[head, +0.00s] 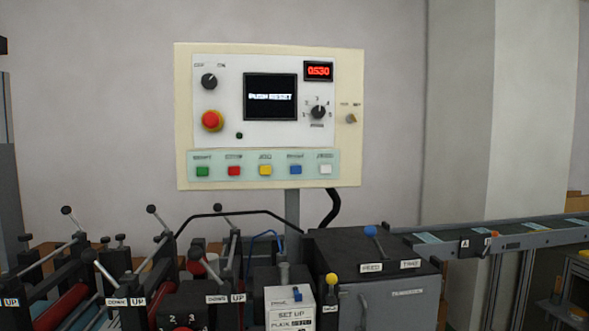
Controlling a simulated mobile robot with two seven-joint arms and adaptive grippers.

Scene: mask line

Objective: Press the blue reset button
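A cream control panel (355,90) stands on a post behind the machine, facing me. The blue button (295,170) is in the lower row of the panel, between the yellow button (265,170) and the white button (325,170). A small label sits above it, too blurred to read surely. The green button (202,171) and red button (234,171) are further left in the same row. Nothing covers the blue button. Neither of my grippers shows in the head view.
A red emergency knob (212,120), a dark screen (270,97) and rotary knobs are above the buttons. Below stand machine levers, a grey cabinet (390,300) with a blue-knobbed lever (371,232), and a yellow-knobbed lever (331,280). A conveyor (535,236) runs right.

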